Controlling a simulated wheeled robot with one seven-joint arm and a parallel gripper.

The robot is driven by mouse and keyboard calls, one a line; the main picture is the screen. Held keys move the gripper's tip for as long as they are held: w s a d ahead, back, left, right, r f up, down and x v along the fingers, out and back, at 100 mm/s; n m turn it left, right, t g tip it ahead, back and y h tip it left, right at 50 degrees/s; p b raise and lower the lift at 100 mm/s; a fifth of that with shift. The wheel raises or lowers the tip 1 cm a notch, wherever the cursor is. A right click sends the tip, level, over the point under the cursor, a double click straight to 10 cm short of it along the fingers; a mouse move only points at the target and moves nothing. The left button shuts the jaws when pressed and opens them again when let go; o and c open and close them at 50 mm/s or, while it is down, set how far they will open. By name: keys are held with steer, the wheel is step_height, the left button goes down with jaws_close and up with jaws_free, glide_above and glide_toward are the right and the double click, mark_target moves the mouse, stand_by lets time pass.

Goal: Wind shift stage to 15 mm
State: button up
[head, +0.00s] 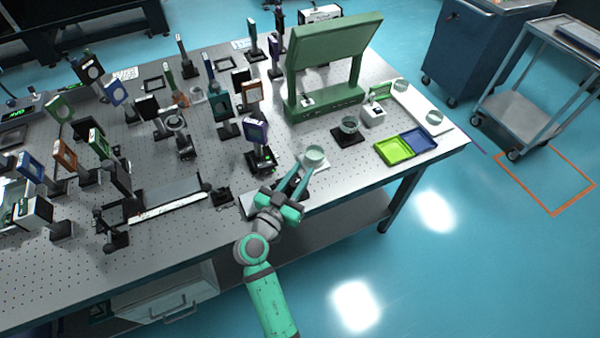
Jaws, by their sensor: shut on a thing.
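My gripper (304,172) is teal, near the front edge of the table, with its fingers pointing up and to the right. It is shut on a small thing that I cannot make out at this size. A black stage (262,163) with a purple-framed mount (256,132) stands just left of the fingers. A long low rail with a pale scale strip (168,205) lies further left. I cannot tell which of these is the shift stage, and no reading is legible.
A glass dish (314,156) on a white pad is just beyond the fingertips. Another dish (349,125) stands on a black base. Green and blue trays (395,152) lie to the right. A large green panel (335,50) stands behind. Many optic mounts crowd the left.

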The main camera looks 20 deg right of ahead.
mark_target(292, 188)
steer(key=o, duration=1.1)
steer(key=shift+c, duration=0.2)
steer(key=shift+s, duration=0.1)
steer(key=v, duration=1)
steer(key=shift+s+a, duration=0.2)
steer(key=shift+a, duration=0.1)
